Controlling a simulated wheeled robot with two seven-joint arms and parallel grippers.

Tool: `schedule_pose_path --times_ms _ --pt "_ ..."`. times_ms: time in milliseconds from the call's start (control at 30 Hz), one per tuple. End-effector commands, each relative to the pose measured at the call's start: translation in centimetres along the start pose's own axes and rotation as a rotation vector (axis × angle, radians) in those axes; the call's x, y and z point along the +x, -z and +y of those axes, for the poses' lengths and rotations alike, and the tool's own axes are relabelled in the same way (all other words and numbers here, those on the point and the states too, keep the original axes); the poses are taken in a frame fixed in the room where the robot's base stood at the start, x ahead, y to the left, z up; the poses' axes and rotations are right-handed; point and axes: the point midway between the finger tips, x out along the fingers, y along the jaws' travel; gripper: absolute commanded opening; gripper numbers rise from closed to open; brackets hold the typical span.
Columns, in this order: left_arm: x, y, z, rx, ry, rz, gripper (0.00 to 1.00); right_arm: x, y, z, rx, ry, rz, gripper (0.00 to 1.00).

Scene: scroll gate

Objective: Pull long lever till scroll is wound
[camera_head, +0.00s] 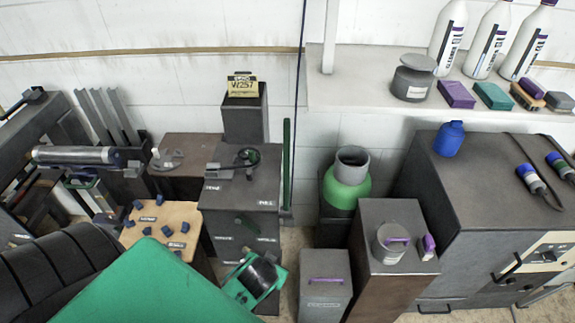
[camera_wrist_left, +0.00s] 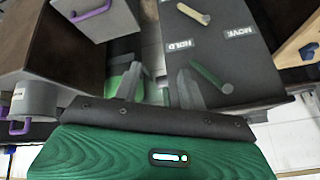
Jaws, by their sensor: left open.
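A dark box (camera_head: 240,190) with small white labels and short levers stands near the middle. In the left wrist view its labelled face (camera_wrist_left: 235,60) appears upside down. It reads MOVE and HOLD and carries a beige lever (camera_wrist_left: 193,13) and a green lever (camera_wrist_left: 212,78). A long upright green bar (camera_head: 286,165) stands at the box's right edge. My left gripper (camera_head: 258,275) is low in front of the box. In the wrist view it (camera_wrist_left: 160,72) is open, its grey fingers apart and nothing between them. I cannot clearly identify the scroll or tell which lever is the long one.
A grey box with a purple handle (camera_head: 325,285) and a tall brown box (camera_head: 385,275) bearing a canister stand to the right. A green vase (camera_head: 345,185) is behind them. A wooden board with blue pieces (camera_head: 160,225) is at left. A large cabinet (camera_head: 470,200) fills the right.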

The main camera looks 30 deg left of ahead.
Motion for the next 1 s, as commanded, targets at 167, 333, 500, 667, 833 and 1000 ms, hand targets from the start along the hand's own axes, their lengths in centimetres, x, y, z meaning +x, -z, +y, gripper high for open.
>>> schedule_pose_path --times_ms 167,333,500,667,833,1000 --pt "-0.6 7.9 -3.9 -0.173 0.165 0.248 0.42 0.1 0.0 0.0 0.000 0.000 0.000 0.42" --pt "-1.1 16.1 -6.8 -0.313 0.269 0.556 0.42 0.1 0.0 0.0 0.000 0.000 0.000 0.42" --pt "-1.9 22.6 -7.9 -0.371 0.284 0.820 0.42 0.1 0.0 0.0 0.000 0.000 0.000 0.42" --pt "-2.4 25.5 -7.9 -0.379 0.266 0.936 0.42 0.1 0.0 0.0 0.000 0.000 0.000 0.42" --pt "-2.2 26.8 -8.2 -0.379 0.260 0.959 0.42 -0.4 0.0 0.0 0.000 0.000 0.000 0.42" --pt "-1.0 28.8 -9.3 -0.377 0.263 0.958 0.42 -1.6 0.1 0.0 0.000 0.000 0.000 0.42"
